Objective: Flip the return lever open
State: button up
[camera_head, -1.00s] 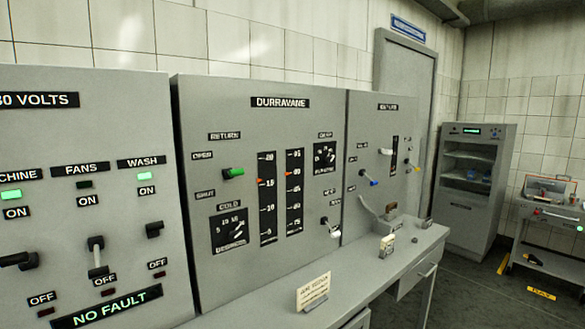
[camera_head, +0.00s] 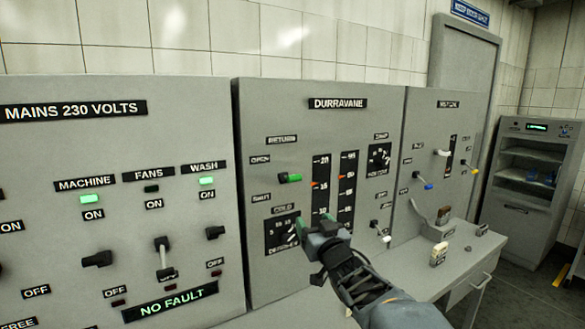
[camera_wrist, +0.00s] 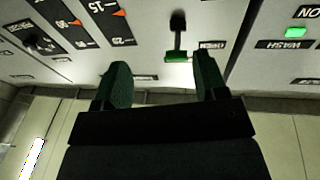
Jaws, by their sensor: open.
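The return lever (camera_head: 290,178) has a green handle and stands on the DURRAVANE panel (camera_head: 250,110), below the RETURN label. Its handle sticks out to the right, between the OPEN label (camera_head: 260,159) above and the SHUT label (camera_head: 261,197) below. My gripper (camera_head: 313,226) is in front of this panel, lower than the lever and a little to its right in the head view. In the wrist view, which is upside down, the lever's green handle (camera_wrist: 177,57) shows between the two open fingers (camera_wrist: 163,75), beyond their tips. I see no contact.
The MAINS panel (camera_head: 120,130) with its switches stands at left. Another panel (camera_head: 430,120) with small levers stands at right. A white-tipped lever (camera_head: 383,237) is low on the DURRAVANE panel. A bench (camera_head: 400,265) juts out below, with small objects on it.

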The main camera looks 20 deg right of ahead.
aim_at(291, 178)
jog(key=w+r+t+y+p, duration=0.1)
jog(key=w+r+p, duration=0.1)
jog(key=w+r, duration=0.1)
jog(key=w+r+n+y+p, duration=0.1)
jog(key=w+r+p, duration=0.1)
jog(key=w, duration=0.3)
jog(key=w+a+r+n+t+y+p, duration=0.1)
jog(key=w+r+y+p, duration=0.1)
jog(key=w+r, duration=0.2)
jog(key=shift+r+t, duration=0.25)
jog(key=shift+t, duration=0.05)
jog(key=shift+c, duration=0.3)
